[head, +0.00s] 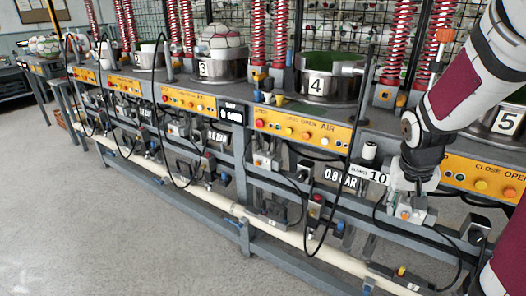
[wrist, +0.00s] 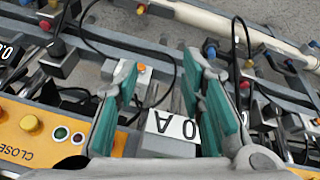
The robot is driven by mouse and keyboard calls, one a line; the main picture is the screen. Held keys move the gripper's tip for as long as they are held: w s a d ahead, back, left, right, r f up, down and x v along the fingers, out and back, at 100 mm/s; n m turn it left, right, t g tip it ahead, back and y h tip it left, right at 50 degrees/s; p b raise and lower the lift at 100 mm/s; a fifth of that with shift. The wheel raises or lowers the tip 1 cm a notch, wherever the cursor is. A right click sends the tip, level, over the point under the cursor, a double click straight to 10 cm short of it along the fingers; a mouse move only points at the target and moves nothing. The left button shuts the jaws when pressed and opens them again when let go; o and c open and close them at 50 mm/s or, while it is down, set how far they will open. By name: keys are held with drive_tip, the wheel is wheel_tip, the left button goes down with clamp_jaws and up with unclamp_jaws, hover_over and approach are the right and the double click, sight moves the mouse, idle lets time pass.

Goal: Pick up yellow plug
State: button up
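Several small yellow parts show, and I cannot tell for sure which is the yellow plug. One yellow piece (head: 279,99) sits on the ledge left of press 4. A yellow-topped piece (head: 401,271) sits low on the front frame, below my gripper. In the wrist view, a yellow piece (wrist: 140,9) is at the top and another (wrist: 249,64) is right of the fingers. My gripper (head: 404,190) is in front of the orange panels at right, pointing down. Its teal-padded fingers (wrist: 160,75) are apart, with nothing visibly held between them.
A grey box with an orange spot (head: 405,214) is just beneath my gripper. A white label (wrist: 172,124) shows between the fingers. Black hoses (head: 322,236) hang around the frame. A pale pipe (head: 283,233) runs low along it. The floor (head: 90,225) at left is clear.

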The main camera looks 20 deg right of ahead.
drive_tip(key=s+d+f+m+b, duration=0.15)
drive_tip(key=d+f+b, duration=0.35)
drive_tip(key=f, duration=0.5)
drive_tip(key=d+f+m+b, duration=0.2)
drive_tip(key=d+f, duration=0.4)
drive_tip(key=f, duration=0.5)
drive_tip(key=b, duration=0.4)
hover_over(403, 268)
drive_tip(key=s+a, duration=0.2)
wheel_tip(403, 268, down, 7)
drive_tip(key=shift+n+y, duration=0.25)
drive_tip(key=shift+y, duration=0.15)
drive_tip(key=shift+w+d+b+x, duration=0.1)
drive_tip(key=shift+w+b+x, duration=0.1)
drive_tip(key=shift+b+x, duration=1.05)
drive_tip(key=shift+w+d+b+x, duration=0.15)
drive_tip(key=shift+b+x, duration=0.45)
drive_tip(key=shift+x, duration=1.25)
drive_tip(key=shift+r, duration=0.2)
clamp_jaws()
